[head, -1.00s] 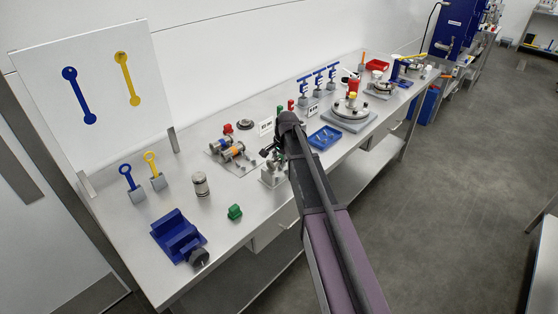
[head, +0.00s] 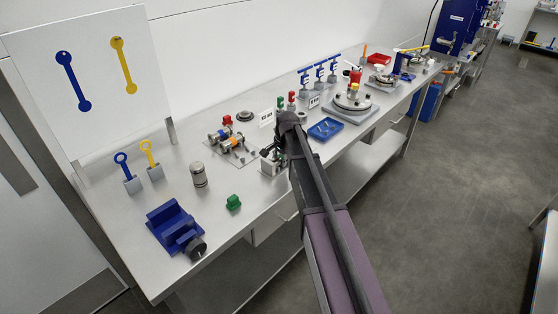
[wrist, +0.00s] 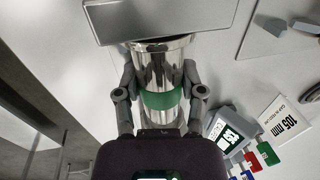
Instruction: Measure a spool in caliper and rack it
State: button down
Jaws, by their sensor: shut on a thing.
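My gripper (wrist: 160,95) is shut on a shiny metal cylinder with a green band, the spool (wrist: 160,70), seen in the wrist view. Its two fingers press on its sides. A flat grey metal plate (wrist: 160,15) crosses the cylinder's far end; I cannot tell whether they touch. A device with a small display (wrist: 230,135), perhaps the caliper readout, stands to the right, with green, red and blue blocks beside it. In the head view my gripper (head: 276,155) is over the bench's front part, largely hidden by my arm.
Bare bench lies around the green block.

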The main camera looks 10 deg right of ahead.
aim_at(274, 162)
dwell(0.4)
jog(key=shift+c, duration=0.6)
grip_release()
jog(key=shift+s+a+r+p, duration=0.2)
jog(key=shift+s+r+p, duration=0.1)
jog(key=shift+r+p, duration=0.15)
jog(key=shift+n, duration=0.7)
jog(key=s+r+p, duration=0.1)
jog(key=s+a+r+p, duration=0.2)
jog(key=shift+r+p, duration=0.25)
jog(key=shift+p, duration=0.05)
jog(key=s, duration=0.2)
jog(key=s+n, duration=0.1)
jog(key=shift+s+a+r+n+h, duration=0.15)
jog(key=shift+s+n+h, duration=0.15)
jog(key=shift+s, duration=0.05)
jog(key=s+d+f+n+g+b, duration=0.1)
jog(key=s+n, duration=0.3)
jog(key=s, duration=0.6)
jog(key=s+d+f+n+b, duration=0.2)
jog(key=s+f+n+b, duration=0.1)
jog(key=s, duration=0.8)
jog(key=shift+s+f+n+g+h, duration=0.15)
jog(key=shift+f+n+g+h, duration=0.2)
jog(key=shift+f, duration=0.2)
